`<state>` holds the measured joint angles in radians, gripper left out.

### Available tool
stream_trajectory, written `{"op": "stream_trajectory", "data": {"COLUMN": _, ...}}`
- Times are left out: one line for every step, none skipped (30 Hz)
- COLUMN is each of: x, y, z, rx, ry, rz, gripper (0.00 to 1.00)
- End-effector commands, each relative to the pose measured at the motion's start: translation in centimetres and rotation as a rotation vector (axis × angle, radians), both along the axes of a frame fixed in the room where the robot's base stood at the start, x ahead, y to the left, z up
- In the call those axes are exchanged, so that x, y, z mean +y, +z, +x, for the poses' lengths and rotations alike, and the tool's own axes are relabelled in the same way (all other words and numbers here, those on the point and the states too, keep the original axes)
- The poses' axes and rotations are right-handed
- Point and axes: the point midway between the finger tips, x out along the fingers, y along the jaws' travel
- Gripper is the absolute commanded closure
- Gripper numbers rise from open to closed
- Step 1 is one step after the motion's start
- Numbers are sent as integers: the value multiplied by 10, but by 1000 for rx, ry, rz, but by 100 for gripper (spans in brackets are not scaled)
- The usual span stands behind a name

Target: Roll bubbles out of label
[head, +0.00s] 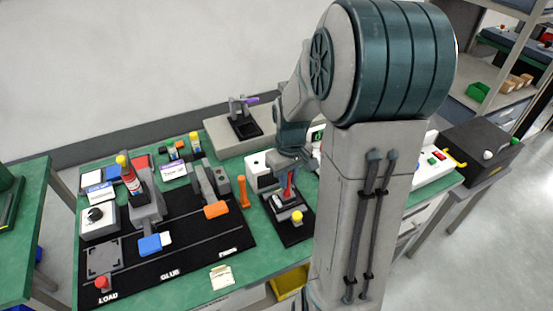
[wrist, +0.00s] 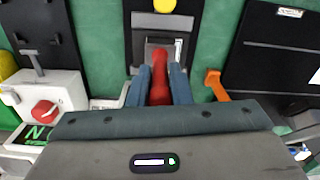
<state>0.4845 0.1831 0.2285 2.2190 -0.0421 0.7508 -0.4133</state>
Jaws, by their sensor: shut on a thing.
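A red handle (wrist: 160,72), likely the roller's, stands between the two blue fingers of my gripper (wrist: 160,88) in the wrist view. The fingers are shut on it. In the head view my gripper (head: 290,172) is over a small black station, with the red handle (head: 289,186) below it. The handle's lower end is over a grey metal piece (wrist: 178,42) on the black station plate (wrist: 140,20). A yellow knob (wrist: 165,5) is at the plate's far end; it also shows in the head view (head: 297,216). I cannot make out the label or any bubbles.
An orange upright handle (head: 243,191) stands left of the station; it also shows in the wrist view (wrist: 216,85). A large black fixture board (head: 190,255) fills the left bench. A white box with a red button (wrist: 44,112) is close by in the wrist view.

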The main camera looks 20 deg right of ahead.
Motion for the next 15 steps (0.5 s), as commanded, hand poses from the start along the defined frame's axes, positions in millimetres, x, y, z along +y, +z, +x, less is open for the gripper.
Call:
{"op": "stream_trajectory", "data": {"x": -4, "y": 0, "z": 0, "rx": 0, "ry": 0, "rz": 0, "gripper": 100}}
{"op": "stream_trajectory", "data": {"x": -7, "y": 0, "z": 0, "rx": 0, "ry": 1, "rz": 0, "gripper": 100}}
{"op": "stream_trajectory", "data": {"x": -10, "y": 0, "z": 0, "rx": 0, "ry": 1, "rz": 0, "gripper": 100}}
{"op": "stream_trajectory", "data": {"x": -12, "y": 0, "z": 1, "rx": 0, "ry": 2, "rz": 0, "gripper": 100}}
{"op": "stream_trajectory", "data": {"x": -14, "y": 0, "z": 1, "rx": 0, "ry": 4, "rz": 0, "gripper": 100}}
{"op": "stream_trajectory", "data": {"x": -17, "y": 0, "z": 1, "rx": 0, "ry": 5, "rz": 0, "gripper": 100}}
{"op": "stream_trajectory", "data": {"x": -19, "y": 0, "z": 1, "rx": 0, "ry": 6, "rz": 0, "gripper": 100}}
{"op": "stream_trajectory", "data": {"x": -21, "y": 0, "z": 1, "rx": 0, "ry": 6, "rz": 0, "gripper": 100}}
{"op": "stream_trajectory", "data": {"x": -24, "y": -1, "z": 1, "rx": -1, "ry": 4, "rz": -1, "gripper": 100}}
{"op": "stream_trajectory", "data": {"x": -21, "y": -1, "z": 1, "rx": 0, "ry": 6, "rz": -1, "gripper": 100}}
{"op": "stream_trajectory", "data": {"x": -18, "y": 0, "z": 1, "rx": -1, "ry": 8, "rz": -1, "gripper": 100}}
{"op": "stream_trajectory", "data": {"x": -14, "y": 0, "z": 1, "rx": 0, "ry": 9, "rz": -1, "gripper": 100}}
{"op": "stream_trajectory", "data": {"x": -12, "y": -1, "z": 1, "rx": 0, "ry": 8, "rz": -1, "gripper": 100}}
{"op": "stream_trajectory", "data": {"x": -10, "y": -1, "z": 1, "rx": 0, "ry": 7, "rz": -1, "gripper": 100}}
{"op": "stream_trajectory", "data": {"x": -7, "y": -1, "z": 0, "rx": 0, "ry": 5, "rz": -1, "gripper": 100}}
